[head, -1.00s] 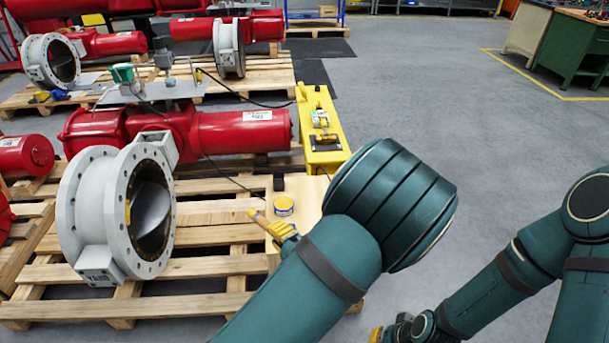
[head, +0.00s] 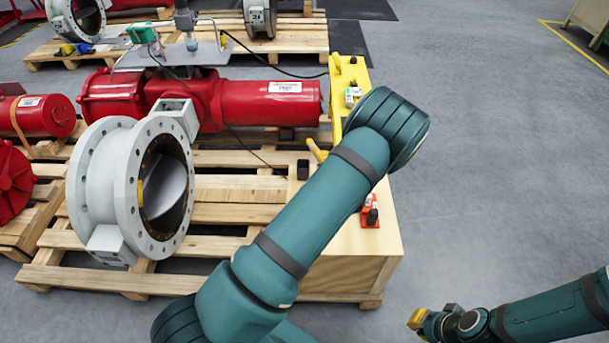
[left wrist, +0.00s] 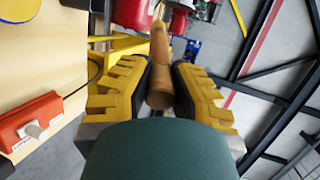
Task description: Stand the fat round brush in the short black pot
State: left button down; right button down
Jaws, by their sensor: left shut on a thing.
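My left gripper (left wrist: 158,72) shows in the left wrist view, its yellow and black fingers shut on the tan wooden brush (left wrist: 159,45). The brush points away from the wrist camera; its bristles cannot be made out. In the head view a tan-yellow end of the brush (head: 315,148) shows beside my left forearm, which hides most of that gripper. A small black upright thing, apparently the short black pot (head: 303,170), stands on the wooden box just below and left of the brush end. My right gripper (head: 432,321) is low at the right, far from both; its opening is unclear.
The wooden box top (head: 384,232) carries a red-orange item (head: 370,212); a yellow stand (head: 346,72) is behind. A red valve actuator (head: 265,103) with a grey flanged valve (head: 125,185) lies left on a pallet (head: 110,278). Open floor is at right.

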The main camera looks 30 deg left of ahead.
pick_arm(q)
jog(key=w+a+f+b, duration=0.1)
jog(key=a+f+b, duration=0.1)
jog(key=f, duration=0.9)
jog(key=shift+a, duration=0.8)
jog(key=shift+f+b, duration=0.1)
jog(key=shift+b, duration=0.2)
jog(key=shift+f, duration=0.1)
jog(key=shift+w+f, duration=0.1)
jog(key=shift+f, duration=0.4)
jog(key=c, duration=1)
grip_release()
